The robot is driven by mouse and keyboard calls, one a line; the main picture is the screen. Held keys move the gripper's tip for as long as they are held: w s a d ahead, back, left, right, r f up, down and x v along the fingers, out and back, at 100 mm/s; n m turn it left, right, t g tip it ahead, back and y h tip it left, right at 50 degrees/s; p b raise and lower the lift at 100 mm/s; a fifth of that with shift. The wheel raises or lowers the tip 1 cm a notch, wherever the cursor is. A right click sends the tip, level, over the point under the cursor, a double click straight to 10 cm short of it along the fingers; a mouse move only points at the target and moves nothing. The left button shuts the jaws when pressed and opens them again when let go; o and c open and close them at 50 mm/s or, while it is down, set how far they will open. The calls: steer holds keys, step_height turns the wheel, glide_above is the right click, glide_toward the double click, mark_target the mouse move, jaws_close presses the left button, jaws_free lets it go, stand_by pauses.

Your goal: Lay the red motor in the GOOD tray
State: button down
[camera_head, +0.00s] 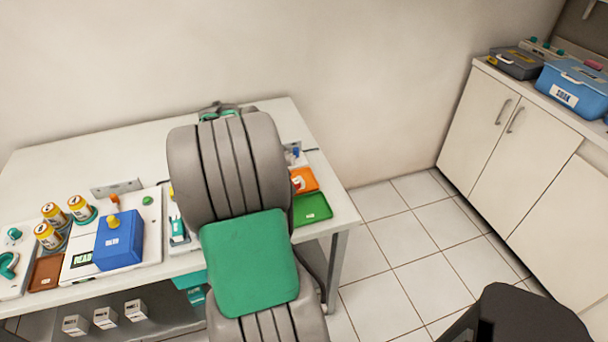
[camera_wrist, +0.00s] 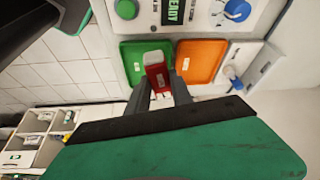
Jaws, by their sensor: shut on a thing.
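The red motor (camera_wrist: 157,76) shows in the wrist view, a red block with a pale label patch. My gripper (camera_wrist: 160,86) is shut on it, with a dark finger on each side. The motor appears over the green tray (camera_wrist: 132,47), near that tray's side facing the orange tray (camera_wrist: 204,60). I cannot tell whether it touches the tray floor. In the head view the green tray (camera_head: 314,209) and orange tray (camera_head: 304,180) lie at the table's right end. There my arm hides the gripper and motor. I cannot read GOOD on either tray.
The white table (camera_head: 70,157) holds a blue box (camera_head: 119,238) and several yellow cans (camera_head: 78,206) on the left. A brown tray (camera_head: 46,273) lies at the front left. A cabinet (camera_head: 520,130) with a blue tub (camera_head: 574,88) stands right, across free tiled floor.

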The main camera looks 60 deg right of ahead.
mark_target(309, 209)
steer(key=s+d+m, duration=0.2)
steer(key=s+m, duration=0.1)
steer(key=s, duration=0.2)
steer(key=shift+g+y, duration=0.4)
step_height(309, 209, down, 8)
steer(key=b, duration=0.4)
steer(key=shift+w+d+r+b, duration=0.1)
steer(key=shift+d+r+b, duration=0.05)
steer(key=shift+b, duration=0.15)
steer(key=shift+w, duration=0.1)
steer(key=c, duration=1.1)
jaws_free()
steer(key=shift+o, duration=0.2)
